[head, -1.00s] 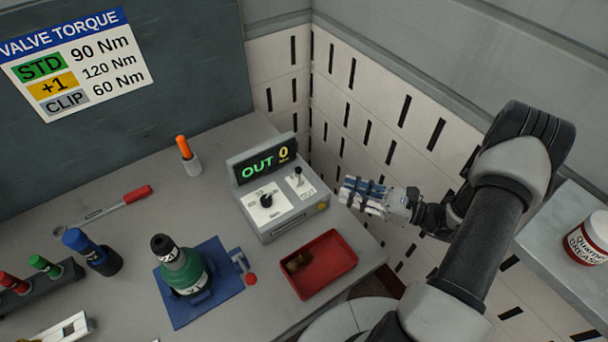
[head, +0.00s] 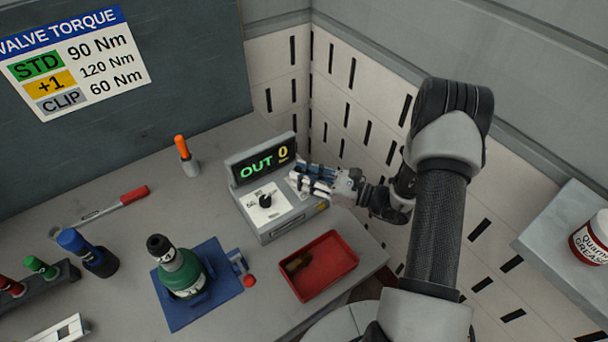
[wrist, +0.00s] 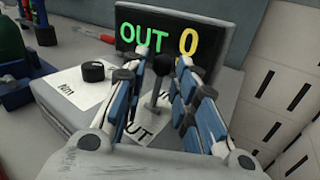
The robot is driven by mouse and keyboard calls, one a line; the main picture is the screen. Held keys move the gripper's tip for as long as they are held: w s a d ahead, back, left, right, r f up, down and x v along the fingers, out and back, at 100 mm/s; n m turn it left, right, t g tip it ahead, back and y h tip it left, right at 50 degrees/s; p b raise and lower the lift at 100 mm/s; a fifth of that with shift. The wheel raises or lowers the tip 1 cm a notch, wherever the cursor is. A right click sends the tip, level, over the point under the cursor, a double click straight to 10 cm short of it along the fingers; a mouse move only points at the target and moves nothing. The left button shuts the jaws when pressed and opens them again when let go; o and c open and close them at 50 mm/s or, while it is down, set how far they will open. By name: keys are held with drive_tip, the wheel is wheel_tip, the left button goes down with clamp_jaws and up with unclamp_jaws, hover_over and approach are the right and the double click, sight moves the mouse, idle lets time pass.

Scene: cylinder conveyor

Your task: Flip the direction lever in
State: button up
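The control box (head: 280,222) stands on the bench, and its display (head: 262,165) reads "OUT 0" in green and yellow. The direction lever has a black ball knob and grey stem; it shows in the wrist view (wrist: 162,66), standing roughly upright in front of the display (wrist: 205,42). In the head view my gripper hides it. My gripper (head: 296,178) is over the right part of the box. In the wrist view my gripper (wrist: 162,72) is open, with one finger on each side of the lever and small gaps between. A black rotary knob (wrist: 93,71) sits left of the lever.
A red tray (head: 318,266) holding a small brownish part lies in front of the box. A green bottle-like cylinder (head: 181,272) stands on a blue fixture (head: 185,318). An orange-topped marker (head: 185,155) stands behind left. The perforated wall (head: 350,110) is close on the right.

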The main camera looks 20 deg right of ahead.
clamp_jaws()
drive_tip(key=p, duration=0.1)
drive_tip(key=g+h+p, duration=0.1)
drive_tip(key=p, duration=0.1)
drive_tip(key=shift+w+a+r+m, duration=0.1)
drive_tip(key=shift+w+r+m, duration=0.15)
drive_tip(key=shift+r+m, duration=0.15)
drive_tip(key=shift+w+f+m+g+h+p, duration=0.15)
drive_tip(key=shift+f+m+g+h+p, duration=0.15)
drive_tip(key=shift+g+h+p, duration=0.15)
unclamp_jaws()
drive_tip(key=shift+f, duration=0.1)
